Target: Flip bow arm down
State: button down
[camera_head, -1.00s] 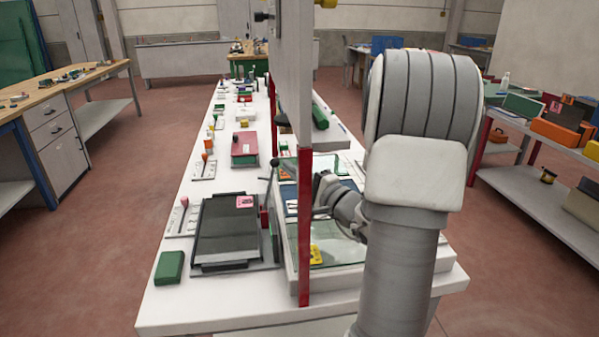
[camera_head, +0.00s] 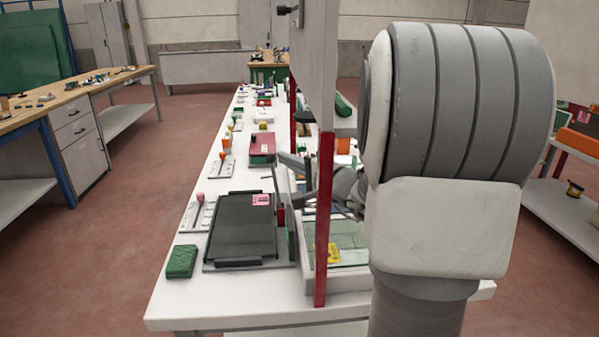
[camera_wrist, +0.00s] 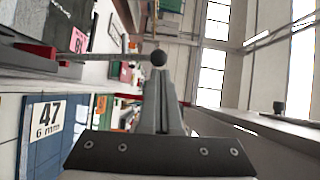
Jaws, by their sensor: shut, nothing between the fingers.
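A thin rod (camera_wrist: 105,57), which looks like the bow arm, ends in a dark ball knob (camera_wrist: 158,57). In the wrist view it runs sideways from a red and dark bracket (camera_wrist: 38,56). In the head view the rod (camera_head: 276,187) stands roughly upright at the right edge of a flat black machine (camera_head: 243,222). My gripper (camera_wrist: 160,75) is shut and empty. Its fingertips appear right at the knob in the wrist view; I cannot tell whether they touch it. In the head view my gripper (camera_head: 284,160) shows just left of the post, close to the rod's top.
A grey and red post (camera_head: 325,215) stands between the camera and my arm, hiding part of the wrist. A green box (camera_head: 181,262) sits at the front left. A 47 label (camera_wrist: 45,118) shows in the wrist view.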

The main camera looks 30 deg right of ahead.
jog(key=shift+w+a+b, duration=0.25)
jog(key=shift+a+b, duration=0.25)
jog(key=shift+b, duration=0.05)
jog(key=shift+w+a+b, duration=0.25)
jog(key=shift+a+b, duration=0.25)
jog(key=shift+b, duration=0.05)
jog(key=shift+r, duration=0.15)
